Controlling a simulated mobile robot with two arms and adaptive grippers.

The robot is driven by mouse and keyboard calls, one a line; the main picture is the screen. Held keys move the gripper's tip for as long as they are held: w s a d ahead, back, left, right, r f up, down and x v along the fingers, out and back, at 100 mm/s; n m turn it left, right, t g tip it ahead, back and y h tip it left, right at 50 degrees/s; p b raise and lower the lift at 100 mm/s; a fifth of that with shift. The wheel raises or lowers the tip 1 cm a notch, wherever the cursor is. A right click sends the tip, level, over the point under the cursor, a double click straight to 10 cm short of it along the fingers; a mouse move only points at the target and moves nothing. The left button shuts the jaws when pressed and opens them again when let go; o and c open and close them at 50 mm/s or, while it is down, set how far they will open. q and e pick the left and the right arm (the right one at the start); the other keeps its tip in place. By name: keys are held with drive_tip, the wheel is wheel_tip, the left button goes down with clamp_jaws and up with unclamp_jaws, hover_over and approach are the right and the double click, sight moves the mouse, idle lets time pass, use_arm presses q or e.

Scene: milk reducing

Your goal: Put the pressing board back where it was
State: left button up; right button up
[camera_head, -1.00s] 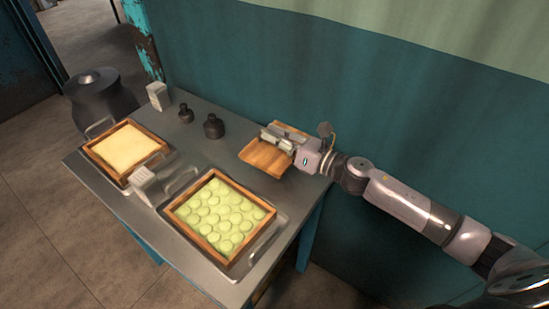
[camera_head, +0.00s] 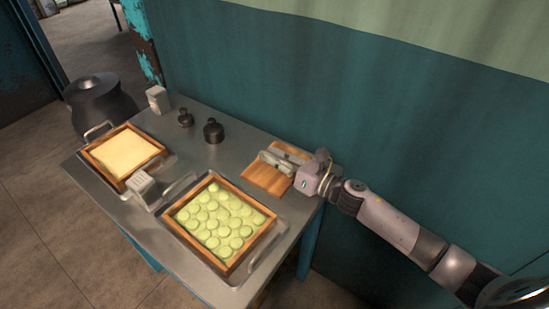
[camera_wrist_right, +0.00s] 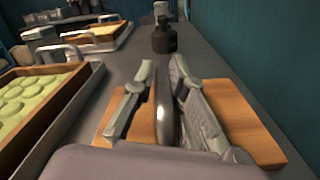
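The pressing board (camera_head: 258,182) is a flat wooden board at the right end of the grey table, near the teal wall. It appears to lie flat on the tabletop. My right gripper (camera_head: 271,160) is over it, pointing left. In the right wrist view the gripper (camera_wrist_right: 163,68) is open, with its fingers on either side of a grey curved handle (camera_wrist_right: 163,110) above the board (camera_wrist_right: 240,115). A gap shows between the handle and each finger. The lower part of the handle is hidden by the gripper body. My left gripper is not in view.
A wooden frame with green rounds (camera_head: 264,233) sits in a metal tray left of the board. Another frame (camera_head: 91,157) holds a pale yellow mass. Two dark weights (camera_head: 213,131) (camera_head: 185,118), a carton (camera_head: 157,98) and a pale block (camera_head: 145,191) stand on the table.

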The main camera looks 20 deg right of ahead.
sight(289, 166)
drive_tip(key=o, duration=0.3)
drive_tip(key=shift+r, duration=0.15)
drive_tip(key=b+v, duration=0.1)
drive_tip(key=v, duration=0.6)
drive_tip(key=shift+s+d, duration=0.15)
drive_tip(key=shift+s, duration=0.05)
